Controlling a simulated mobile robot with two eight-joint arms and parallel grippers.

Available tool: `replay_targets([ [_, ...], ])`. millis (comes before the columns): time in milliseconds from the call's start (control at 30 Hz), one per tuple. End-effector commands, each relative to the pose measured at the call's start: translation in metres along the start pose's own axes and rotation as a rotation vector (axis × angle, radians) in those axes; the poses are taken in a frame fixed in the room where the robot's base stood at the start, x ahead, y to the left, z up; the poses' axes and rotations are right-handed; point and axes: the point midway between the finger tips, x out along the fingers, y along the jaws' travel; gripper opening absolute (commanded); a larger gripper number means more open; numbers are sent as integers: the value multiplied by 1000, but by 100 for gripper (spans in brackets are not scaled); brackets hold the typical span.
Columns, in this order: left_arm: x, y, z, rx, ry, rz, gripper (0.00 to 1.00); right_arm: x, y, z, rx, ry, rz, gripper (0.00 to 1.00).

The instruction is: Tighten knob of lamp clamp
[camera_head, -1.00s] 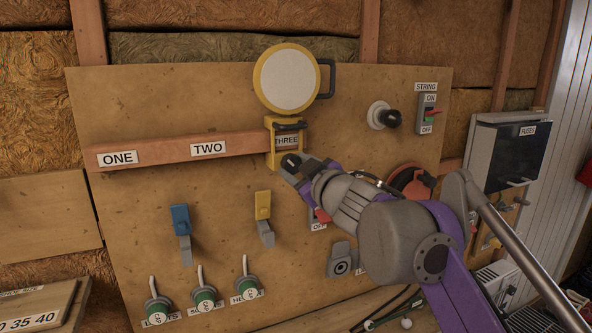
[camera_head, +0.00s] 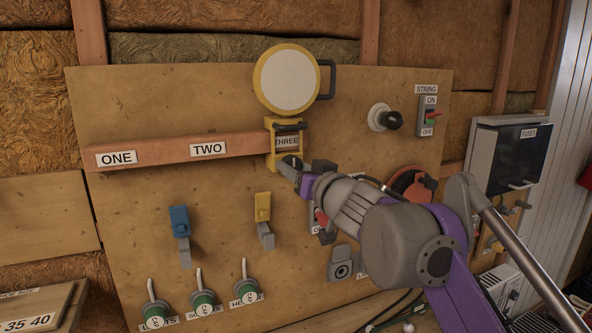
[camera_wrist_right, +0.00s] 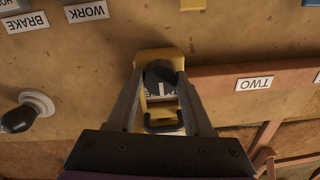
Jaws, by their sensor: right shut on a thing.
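The lamp (camera_head: 287,79) has a round white face, a yellow rim and a dark handle on its right. Its yellow clamp (camera_head: 270,145) sits around the wooden beam at the label THREE. The clamp also shows upside down in the right wrist view (camera_wrist_right: 154,56). The round dark knob (camera_wrist_right: 160,72) is at the clamp's lower end. My right gripper (camera_head: 289,167) reaches up to it from the lower right. In the wrist view its two fingers (camera_wrist_right: 161,78) are on either side of the knob, shut on it. The fingers partly hide the knob in the head view. My left gripper is not in view.
The wooden beam (camera_head: 172,152) carries labels ONE and TWO to the left. A round black knob (camera_head: 385,118) and the STRING switch (camera_head: 430,118) are at the upper right. Blue (camera_head: 180,222) and yellow (camera_head: 263,208) clips are below the beam. My right arm covers part of the lower right board.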

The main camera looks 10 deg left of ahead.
Motion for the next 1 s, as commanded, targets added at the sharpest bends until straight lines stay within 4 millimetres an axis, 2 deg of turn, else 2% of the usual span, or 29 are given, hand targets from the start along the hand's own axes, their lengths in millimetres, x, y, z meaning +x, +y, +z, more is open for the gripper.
replay_targets([
  [567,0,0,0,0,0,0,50,0,0,0,39,2,-1,0],
  [600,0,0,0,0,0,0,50,0,0,0,39,2,-1,53],
  [767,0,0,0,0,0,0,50,0,0,0,38,2,-1,81],
  [1000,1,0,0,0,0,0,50,0,0,0,37,2,0,81],
])
